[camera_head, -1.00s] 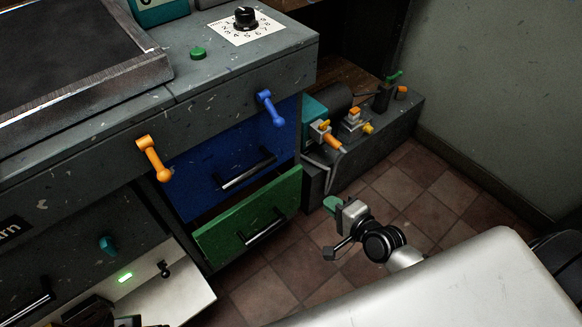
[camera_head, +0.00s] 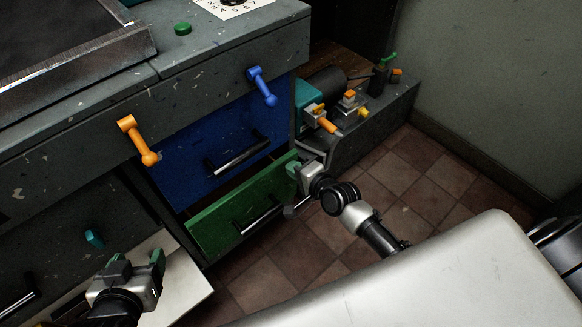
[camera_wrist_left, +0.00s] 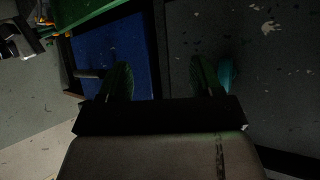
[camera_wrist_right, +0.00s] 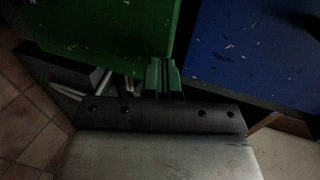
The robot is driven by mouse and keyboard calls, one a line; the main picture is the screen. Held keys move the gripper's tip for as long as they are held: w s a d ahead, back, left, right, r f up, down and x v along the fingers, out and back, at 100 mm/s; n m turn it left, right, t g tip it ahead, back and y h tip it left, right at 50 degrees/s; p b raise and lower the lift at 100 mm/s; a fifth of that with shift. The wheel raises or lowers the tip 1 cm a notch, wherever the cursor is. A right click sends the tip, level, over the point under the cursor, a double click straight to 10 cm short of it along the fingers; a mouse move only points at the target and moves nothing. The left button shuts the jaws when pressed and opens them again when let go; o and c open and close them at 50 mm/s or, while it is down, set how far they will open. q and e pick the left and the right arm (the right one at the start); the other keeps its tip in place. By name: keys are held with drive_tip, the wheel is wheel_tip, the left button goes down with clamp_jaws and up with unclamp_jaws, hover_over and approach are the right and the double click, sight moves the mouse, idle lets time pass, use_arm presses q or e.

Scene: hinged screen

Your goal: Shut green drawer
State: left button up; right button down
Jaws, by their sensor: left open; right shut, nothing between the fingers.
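The green drawer (camera_head: 238,212) is below the blue drawer (camera_head: 215,150) and stands partly pulled out, with a dark gap above its front. Its black bar handle (camera_head: 258,220) faces me. My right gripper (camera_head: 294,172) is shut and empty at the drawer's right upper corner. In the right wrist view its fingers (camera_wrist_right: 163,76) are close to the edge of the green front (camera_wrist_right: 100,30); I cannot tell whether they touch. My left gripper (camera_head: 137,261) is open and empty, left of the green drawer. In the left wrist view its fingers (camera_wrist_left: 162,78) are spread apart.
An orange lever (camera_head: 138,140) and a blue lever (camera_head: 262,87) stick out from the bench front. A teal knob (camera_head: 94,239) is near my left gripper. A low shelf with tools (camera_head: 345,115) stands right of the drawers. The tiled floor (camera_head: 400,180) is open.

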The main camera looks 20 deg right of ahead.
sight(282, 158)
use_arm(q)
drive_tip(key=shift+w+d+r+t, duration=0.25)
drive_tip(key=shift+w+r+t, duration=0.25)
drive_tip(key=shift+t, duration=0.1)
use_arm(e)
drive_tip(key=shift+w+a, duration=0.25)
drive_tip(key=shift+w, duration=0.4)
drive_tip(key=w, duration=0.1)
drive_tip(key=w+a, duration=0.1)
drive_tip(key=w, duration=0.1)
drive_tip(key=shift+w+a, duration=0.1)
drive_tip(key=shift+w, duration=0.1)
use_arm(q)
drive_tip(key=shift+w+d+r+t+h, duration=0.1)
drive_tip(key=shift+w+r+t+h, duration=0.05)
drive_tip(key=shift+r+t+h, duration=0.15)
use_arm(e)
drive_tip(key=shift+s, duration=0.15)
